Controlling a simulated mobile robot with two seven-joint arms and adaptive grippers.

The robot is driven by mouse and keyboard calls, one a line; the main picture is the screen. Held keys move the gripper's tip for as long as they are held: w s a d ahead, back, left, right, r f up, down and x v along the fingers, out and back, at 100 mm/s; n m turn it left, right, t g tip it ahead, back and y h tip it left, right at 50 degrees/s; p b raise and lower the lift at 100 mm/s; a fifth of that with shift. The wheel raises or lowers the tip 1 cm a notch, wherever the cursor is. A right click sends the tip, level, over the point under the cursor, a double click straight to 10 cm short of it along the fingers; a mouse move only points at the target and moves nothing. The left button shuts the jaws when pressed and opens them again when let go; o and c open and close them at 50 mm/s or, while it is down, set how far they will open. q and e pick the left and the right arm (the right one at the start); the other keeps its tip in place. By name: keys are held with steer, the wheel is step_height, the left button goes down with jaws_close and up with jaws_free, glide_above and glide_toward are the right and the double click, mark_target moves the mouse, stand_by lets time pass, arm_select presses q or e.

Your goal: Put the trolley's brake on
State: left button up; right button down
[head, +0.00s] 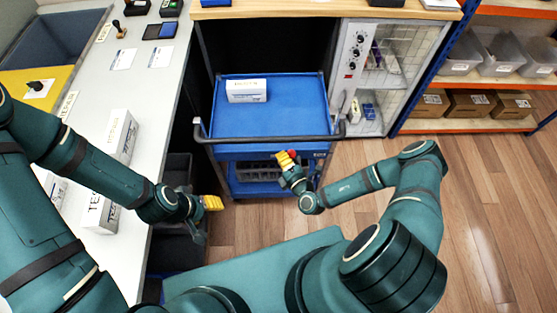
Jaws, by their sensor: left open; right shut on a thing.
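The blue trolley (300,105) stands in the middle, below the wooden counter, with a dark handle bar (240,139) across its near side. A white box (246,91) lies on its top tray. My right gripper (286,159) is at the trolley's near side, just below the handle bar, with its yellow fingers shut on a small red part (293,154). This looks like the brake lever, mostly hidden by the fingers; its position cannot be told. My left gripper (214,203) is open and empty, left of and nearer than the trolley.
A white bench (160,85) with several white boxes runs along the left. A glass-fronted cabinet (375,110) stands right of the trolley, and shelves (470,122) with bins and cartons beyond it. Dark bins (178,170) are under the bench. The wooden floor (490,200) at right is clear.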

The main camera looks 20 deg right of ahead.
arm_select(q)
steer(key=shift+w+f+b, duration=0.15)
steer(key=shift+f+b, duration=0.85)
steer(key=shift+f, duration=0.05)
steer(key=shift+w+f+b, duration=0.1)
steer(key=shift+f+b, duration=0.85)
steer(key=shift+f, duration=0.1)
arm_select(e)
steer(key=s+d+r+m+t, duration=0.1)
steer(key=s+d+m+t, duration=0.2)
steer(key=d+m, duration=0.3)
steer(key=shift+d+r, duration=0.15)
steer(key=shift+d, duration=1.85)
arm_select(q)
steer(key=shift+a, duration=0.1)
arm_select(e)
steer(key=shift+d, duration=0.2)
